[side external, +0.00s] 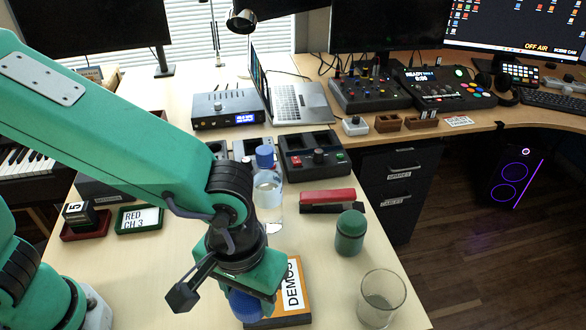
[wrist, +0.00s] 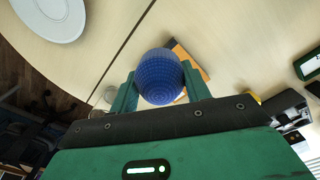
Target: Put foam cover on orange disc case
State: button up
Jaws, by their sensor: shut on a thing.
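A blue, rounded foam cover (wrist: 160,76) sits between the two green fingers of my gripper (wrist: 160,88) in the wrist view. In the side view my gripper (side external: 243,283) points down, shut on the foam cover (side external: 246,306), most of which shows below the fingers. The orange disc case (side external: 304,305) lies flat on the desk with a white DEMOS label, just right of the foam cover. My gripper hides part of it. In the wrist view an orange corner of the case (wrist: 192,60) shows behind the cover. I cannot tell whether the cover touches the case.
A clear bottle with a blue cap (side external: 267,190) stands close behind my gripper. A green jar (side external: 350,233) and an empty glass (side external: 381,299) stand to the right, near the desk edge. A red-and-black stapler-like item (side external: 327,199) lies behind the jar. Electronics fill the back.

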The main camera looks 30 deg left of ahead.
jog(key=w+a+f, duration=0.1)
jog(key=w+f, duration=0.1)
jog(key=w, duration=0.1)
jog(key=w+a+f, duration=0.1)
jog(key=w+f, duration=0.1)
jog(key=w, duration=0.1)
jog(key=w+a+f, duration=0.1)
jog(key=w, duration=0.2)
jog(key=shift+w+f, duration=0.15)
jog(key=shift+f, duration=0.25)
jog(key=shift+f, duration=2)
jog(key=shift+f, duration=0.1)
jog(key=o, duration=0.9)
jog(key=shift+o, duration=0.2)
jog(key=shift+d, duration=0.1)
notch_tip(320, 180, up, 12)
